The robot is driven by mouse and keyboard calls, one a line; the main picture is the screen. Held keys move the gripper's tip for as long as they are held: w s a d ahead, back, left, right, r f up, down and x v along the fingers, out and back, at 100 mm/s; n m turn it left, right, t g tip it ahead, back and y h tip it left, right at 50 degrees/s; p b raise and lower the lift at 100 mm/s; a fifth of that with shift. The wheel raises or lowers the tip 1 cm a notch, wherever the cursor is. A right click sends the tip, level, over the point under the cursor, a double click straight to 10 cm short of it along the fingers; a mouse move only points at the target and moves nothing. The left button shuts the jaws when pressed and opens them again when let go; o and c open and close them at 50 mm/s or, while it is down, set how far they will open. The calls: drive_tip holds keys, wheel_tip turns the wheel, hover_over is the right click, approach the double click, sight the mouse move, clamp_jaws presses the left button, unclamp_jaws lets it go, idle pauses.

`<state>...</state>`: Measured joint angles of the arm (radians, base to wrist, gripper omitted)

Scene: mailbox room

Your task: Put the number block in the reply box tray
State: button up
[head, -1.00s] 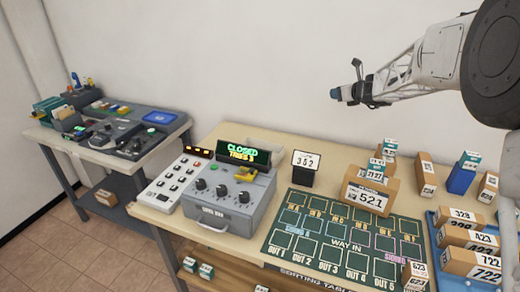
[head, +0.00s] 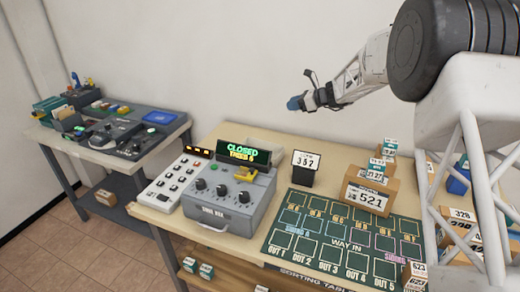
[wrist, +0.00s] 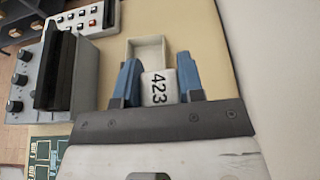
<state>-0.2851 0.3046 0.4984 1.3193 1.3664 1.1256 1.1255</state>
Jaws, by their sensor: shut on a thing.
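My gripper (head: 300,102) is up in the air in front of the back wall in the head view, above the sorting table. In the wrist view its two blue fingers (wrist: 158,85) are shut on a small white number block (wrist: 158,87) marked 423. The block cannot be made out in the head view. Just beyond the block in the wrist view is a pale, open, shallow tray (wrist: 147,42) on the tabletop, seemingly empty. I cannot tell from a label whether it is the reply box tray.
A grey console (head: 215,200) with knobs and a lit display (head: 243,152) stands on the table. A small number sign (head: 305,163) and a carton marked 521 (head: 368,196) stand to its right. A green grid mat (head: 335,232) lies in front. Bare tabletop surrounds the tray.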

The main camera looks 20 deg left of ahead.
drive_tip(key=s+a+f+n+g, duration=0.4)
drive_tip(key=a+f+g, duration=0.1)
drive_tip(key=a+f, duration=0.1)
drive_tip(key=shift+s+n+g+h, duration=0.3)
drive_tip(key=shift+s+n+h, duration=0.05)
drive_tip(key=shift+n+h, duration=0.05)
hover_over(273, 156)
wheel_tip(273, 156, down, 6)
idle(0.7)
drive_tip(key=shift+d+f, duration=0.1)
drive_tip(key=shift+f, duration=1.85)
drive_tip(key=shift+f, duration=0.6)
drive_tip(key=o, duration=0.9)
